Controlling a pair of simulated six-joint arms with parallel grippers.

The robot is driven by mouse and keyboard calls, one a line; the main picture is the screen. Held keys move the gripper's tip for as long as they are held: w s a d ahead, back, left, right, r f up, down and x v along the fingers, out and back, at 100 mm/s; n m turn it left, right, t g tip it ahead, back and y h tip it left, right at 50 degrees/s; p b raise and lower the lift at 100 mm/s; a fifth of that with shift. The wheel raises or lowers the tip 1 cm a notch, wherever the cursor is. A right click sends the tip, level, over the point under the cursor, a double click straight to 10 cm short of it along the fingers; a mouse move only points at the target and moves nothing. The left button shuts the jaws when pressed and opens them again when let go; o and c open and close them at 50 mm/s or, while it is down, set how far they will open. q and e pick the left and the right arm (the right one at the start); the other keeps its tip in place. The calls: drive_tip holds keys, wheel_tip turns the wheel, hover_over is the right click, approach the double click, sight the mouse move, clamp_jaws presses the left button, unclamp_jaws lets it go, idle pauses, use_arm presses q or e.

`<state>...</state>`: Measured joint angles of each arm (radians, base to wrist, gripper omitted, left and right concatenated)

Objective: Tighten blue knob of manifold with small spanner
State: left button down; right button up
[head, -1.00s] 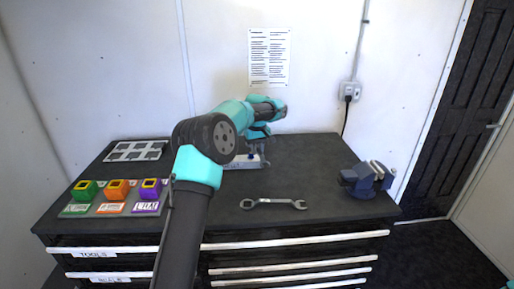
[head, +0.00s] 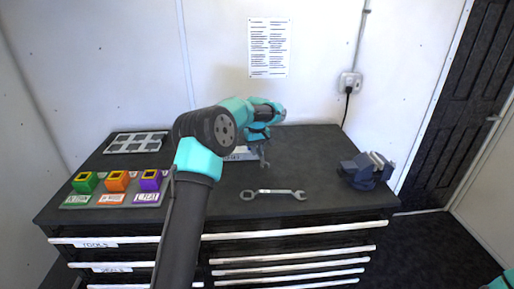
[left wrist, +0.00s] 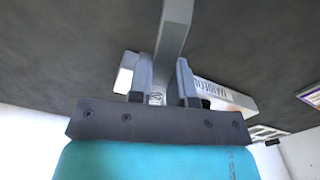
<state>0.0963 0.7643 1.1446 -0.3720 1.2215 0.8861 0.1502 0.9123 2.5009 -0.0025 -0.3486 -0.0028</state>
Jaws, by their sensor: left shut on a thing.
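My left gripper (head: 261,146) is over the back middle of the bench, shut on the small spanner. The grey spanner (head: 264,160) hangs below the fingers in the head view, and its shaft fills the upper middle of the left wrist view (left wrist: 174,30). The white manifold (head: 238,154) lies on the bench just behind and left of the spanner, partly hidden by my arm. Its lettered side shows behind the fingers in the left wrist view (left wrist: 222,94). I cannot make out the blue knob now, nor whether the spanner touches it. My right gripper is not in view.
A larger spanner (head: 273,195) lies at the bench front. A blue vise (head: 366,172) stands at the right. Green (head: 86,182), orange (head: 116,181) and purple (head: 150,180) holders stand at the left, with a grey tray (head: 137,142) behind. The bench's right middle is clear.

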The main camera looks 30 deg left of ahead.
use_arm(q)
drive_tip(key=shift+f, duration=0.7)
drive_tip(key=shift+s+a+m, duration=0.7)
drive_tip(key=shift+a+m, duration=0.1)
drive_tip(key=shift+m, duration=0.6)
drive_tip(key=shift+s+a+m, duration=0.25)
drive_tip(key=shift+a+m, duration=0.3)
drive_tip(key=shift+m, duration=0.3)
drive_tip(key=shift+s+a+m, duration=0.25)
drive_tip(key=shift+a+m, duration=0.25)
drive_tip(key=shift+m, duration=0.35)
drive_tip(key=shift+s+a+m, duration=0.2)
drive_tip(key=shift+a+m, duration=1.3)
drive_tip(key=shift+m, duration=0.6)
drive_tip(key=shift+w+a+m, duration=0.2)
drive_tip(key=shift+a+m, duration=0.5)
drive_tip(key=shift+m, duration=0.3)
drive_tip(key=shift+w+a+m, duration=0.15)
drive_tip(key=shift+a+m, duration=0.55)
drive_tip(key=shift+m, duration=0.3)
drive_tip(key=shift+d, duration=0.15)
